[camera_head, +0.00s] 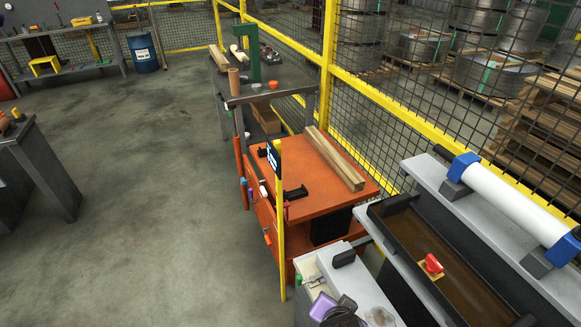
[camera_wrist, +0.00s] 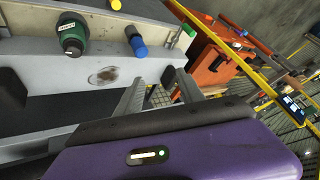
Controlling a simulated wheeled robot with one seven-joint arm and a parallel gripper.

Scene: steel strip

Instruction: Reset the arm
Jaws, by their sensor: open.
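My gripper (camera_wrist: 159,82) shows in the wrist view with its two grey fingers apart and nothing between them. The purple wrist housing fills the bottom of that view. The fingers point toward a pale machine panel (camera_wrist: 110,55), but I cannot tell the distance to it. In the head view, purple and dark parts of my arm show at the bottom edge, right of centre; the fingers cannot be made out there.
The panel carries a green-and-black knob (camera_wrist: 72,36) and a blue knob (camera_wrist: 137,45). An orange workbench (camera_head: 318,203) with wooden beams (camera_head: 333,160) stands beyond. A yellow-framed mesh fence (camera_head: 385,100) runs along the right. Open concrete floor (camera_head: 130,220) lies left.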

